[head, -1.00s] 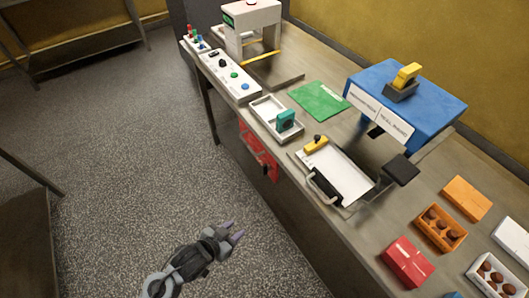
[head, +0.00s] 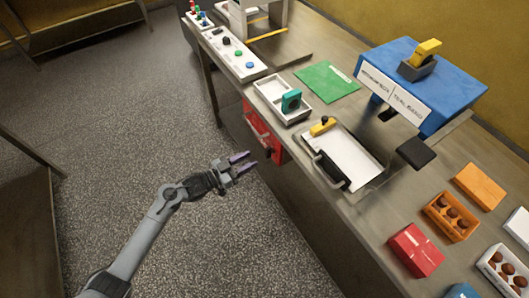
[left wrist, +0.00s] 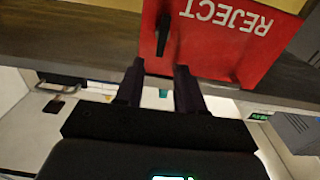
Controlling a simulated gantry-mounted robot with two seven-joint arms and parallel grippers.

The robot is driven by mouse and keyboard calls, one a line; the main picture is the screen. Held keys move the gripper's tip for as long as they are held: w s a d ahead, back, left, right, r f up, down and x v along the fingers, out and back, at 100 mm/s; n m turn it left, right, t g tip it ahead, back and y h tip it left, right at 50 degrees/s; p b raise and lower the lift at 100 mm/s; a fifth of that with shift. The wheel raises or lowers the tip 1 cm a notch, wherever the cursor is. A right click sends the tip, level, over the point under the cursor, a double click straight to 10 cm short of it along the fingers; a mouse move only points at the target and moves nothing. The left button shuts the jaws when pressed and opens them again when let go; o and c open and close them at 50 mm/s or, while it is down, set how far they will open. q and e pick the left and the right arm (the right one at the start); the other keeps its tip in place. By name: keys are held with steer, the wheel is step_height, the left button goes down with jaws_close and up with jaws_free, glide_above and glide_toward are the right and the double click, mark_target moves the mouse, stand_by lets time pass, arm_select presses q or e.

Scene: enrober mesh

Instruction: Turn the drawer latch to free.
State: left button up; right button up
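The red drawer (head: 263,132) is set in the front of the bench and appears shut. In the left wrist view the red front (left wrist: 225,40) reads "REJECT" upside down. A dark upright bar (left wrist: 163,36) on it may be the latch; I cannot tell its setting. My left gripper (head: 246,162) is in front of the bench, near the drawer and apart from it. Its two fingers (left wrist: 158,85) are spread and empty. My right gripper is not in view.
Above the drawer, the bench holds a white tray (head: 268,88) with a teal piece (head: 291,100), a white board with a black handle (head: 345,160) and a blue machine (head: 440,75). A red box (head: 416,250) stands nearer. The floor (head: 130,120) left of the bench is clear.

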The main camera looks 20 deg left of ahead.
mark_target(267, 151)
arm_select(q)
steer(key=b+x, duration=0.1)
steer(key=x, duration=0.6)
steer(key=shift+w+d, duration=0.15)
jaws_close()
